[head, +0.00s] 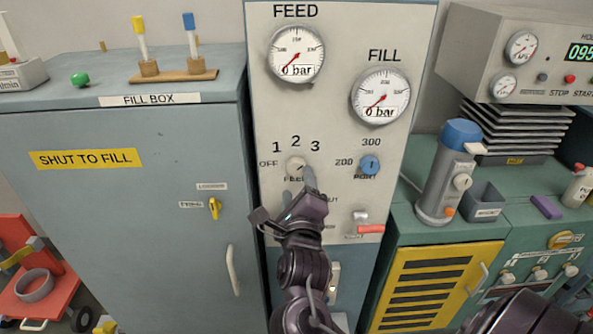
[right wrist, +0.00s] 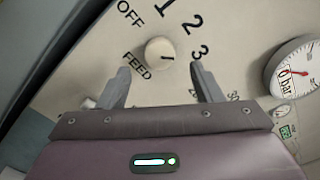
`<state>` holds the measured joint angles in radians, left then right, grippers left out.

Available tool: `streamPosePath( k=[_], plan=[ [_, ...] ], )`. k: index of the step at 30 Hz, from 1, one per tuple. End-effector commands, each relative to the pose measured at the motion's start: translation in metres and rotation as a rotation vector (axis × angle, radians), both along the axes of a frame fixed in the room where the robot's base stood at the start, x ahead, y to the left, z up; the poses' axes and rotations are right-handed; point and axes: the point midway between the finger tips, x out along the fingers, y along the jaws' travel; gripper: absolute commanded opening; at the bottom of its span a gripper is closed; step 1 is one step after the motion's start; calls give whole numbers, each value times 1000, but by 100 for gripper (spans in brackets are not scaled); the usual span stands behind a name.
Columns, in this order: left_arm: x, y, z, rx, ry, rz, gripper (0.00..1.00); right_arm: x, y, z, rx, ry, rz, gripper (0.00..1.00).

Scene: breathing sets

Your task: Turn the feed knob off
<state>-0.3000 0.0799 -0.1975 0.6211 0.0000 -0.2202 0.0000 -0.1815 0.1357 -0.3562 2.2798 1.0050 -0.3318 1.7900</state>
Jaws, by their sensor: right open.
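The feed knob (head: 295,164) is a small round cream knob on the upright panel, below the numbers 1, 2, 3 and right of OFF. In the right wrist view the knob (right wrist: 160,53) has a dark mark that points roughly toward 3. My right gripper (head: 298,183) is open just below and in front of the knob and hides part of its label. In the right wrist view the fingertips of the gripper (right wrist: 160,68) stand to either side of the knob, apart from it. My left gripper is not in view.
The FEED gauge (head: 296,53) and FILL gauge (head: 381,97) both read 0 bar. The fill box (head: 130,200) stands left; a grey bottle (head: 447,175) stands right.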

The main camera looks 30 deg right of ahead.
Motion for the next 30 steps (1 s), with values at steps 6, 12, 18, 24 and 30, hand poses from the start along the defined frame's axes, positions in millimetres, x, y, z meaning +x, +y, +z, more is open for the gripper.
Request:
streamPosePath(
  k=[6,12,18,24,30],
  plan=[
    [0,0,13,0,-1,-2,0,31,-19,3,-6,2,0,59],
    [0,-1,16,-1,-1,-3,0,45,-28,1,-2,2,1,59],
    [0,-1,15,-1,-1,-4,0,46,-29,0,-1,3,0,59],
    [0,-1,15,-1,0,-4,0,46,-29,0,-2,3,1,44],
    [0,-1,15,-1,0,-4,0,46,-28,0,-2,3,1,17]
  ],
)
